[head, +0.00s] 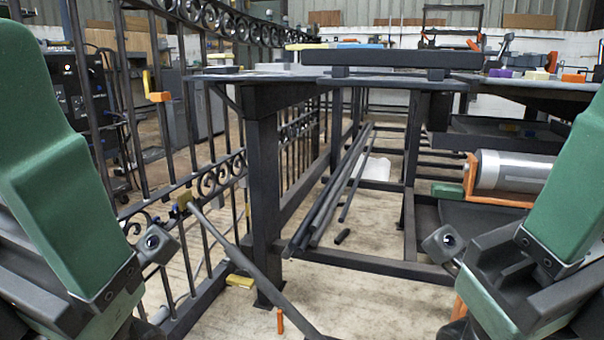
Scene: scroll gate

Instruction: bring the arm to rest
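My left arm (50,190) comes in from the left edge, with green covers and dark grey links. A small grey camera block (157,243) sticks out from it in front of the gate. My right arm (570,190) comes in from the right edge in a near mirror pose, with its own camera block (442,243). No fingers of either gripper show, and I see nothing held. The black scroll gate (205,228) stands upright at the left, running back beside the workbench. Part of it is hidden behind my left arm.
A dark steel workbench (262,190) stands ahead, with a dark beam (405,58) on its top. Long dark bars (335,190) lie below. A silver cylinder (512,171) in orange holders sits at right. A bar (250,265) slants from gate to floor. Pale floor shows between my arms.

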